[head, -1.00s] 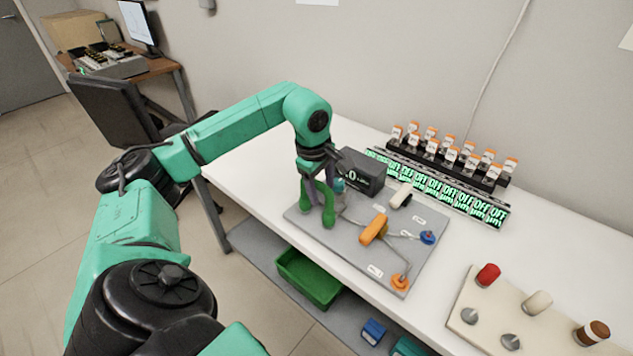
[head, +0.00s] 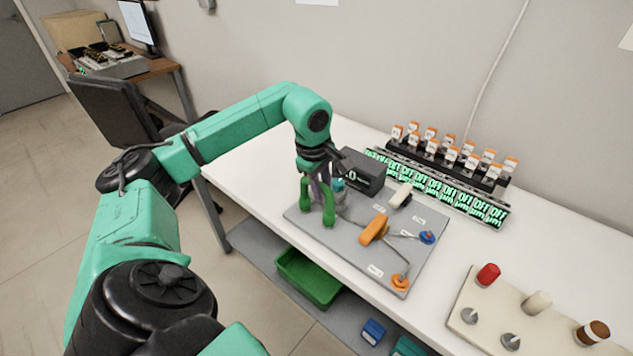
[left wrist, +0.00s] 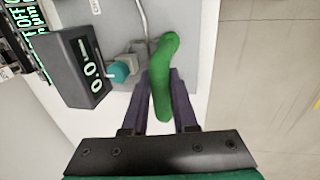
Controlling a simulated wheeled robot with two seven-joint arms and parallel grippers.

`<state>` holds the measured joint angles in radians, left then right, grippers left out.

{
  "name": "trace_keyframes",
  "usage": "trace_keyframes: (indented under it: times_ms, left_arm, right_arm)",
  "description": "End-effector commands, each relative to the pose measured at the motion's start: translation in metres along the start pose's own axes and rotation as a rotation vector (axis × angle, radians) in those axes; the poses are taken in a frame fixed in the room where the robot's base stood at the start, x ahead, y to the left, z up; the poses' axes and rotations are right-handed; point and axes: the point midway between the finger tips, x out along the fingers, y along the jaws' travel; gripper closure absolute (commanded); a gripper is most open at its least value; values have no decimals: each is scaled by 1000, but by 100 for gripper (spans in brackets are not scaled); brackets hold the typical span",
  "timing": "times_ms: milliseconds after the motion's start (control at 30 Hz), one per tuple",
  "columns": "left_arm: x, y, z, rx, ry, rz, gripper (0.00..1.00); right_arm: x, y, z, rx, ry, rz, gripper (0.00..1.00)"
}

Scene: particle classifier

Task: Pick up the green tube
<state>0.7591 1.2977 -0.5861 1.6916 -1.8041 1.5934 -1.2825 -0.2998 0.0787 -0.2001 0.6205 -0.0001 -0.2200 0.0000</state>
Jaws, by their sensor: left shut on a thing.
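The green tube (head: 329,207) is a thick curved piece at the left side of the grey board (head: 292,215) on the white table. In the left wrist view the tube (left wrist: 166,47) runs between my two purple fingers and bends at its far end. My left gripper (head: 319,187) comes down from above and is shut on the tube; its fingertips (left wrist: 161,78) lie one on each side of it. Part of the tube is hidden behind the fingers in the head view. I cannot tell whether the tube is clear of the board. My right gripper is not in view.
A dark display box (head: 363,172) and a teal knob (left wrist: 120,71) are close to the gripper. An orange part (head: 374,230) and a white part (head: 401,195) sit on the board. A rack of orange-capped bottles (head: 457,163) stands behind. A beige panel (head: 458,326) lies right.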

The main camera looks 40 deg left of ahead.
Motion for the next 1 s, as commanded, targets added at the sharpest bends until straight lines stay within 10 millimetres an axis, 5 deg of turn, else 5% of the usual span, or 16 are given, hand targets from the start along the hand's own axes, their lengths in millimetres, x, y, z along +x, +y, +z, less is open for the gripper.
trace_keyframes:
  times_ms: [800,1000]
  left_arm:
    - [-1,0,0,0,0,1,100]
    - [-14,4,0,0,-1,6,100]
  right_arm:
    - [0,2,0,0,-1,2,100]
    - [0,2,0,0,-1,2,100]
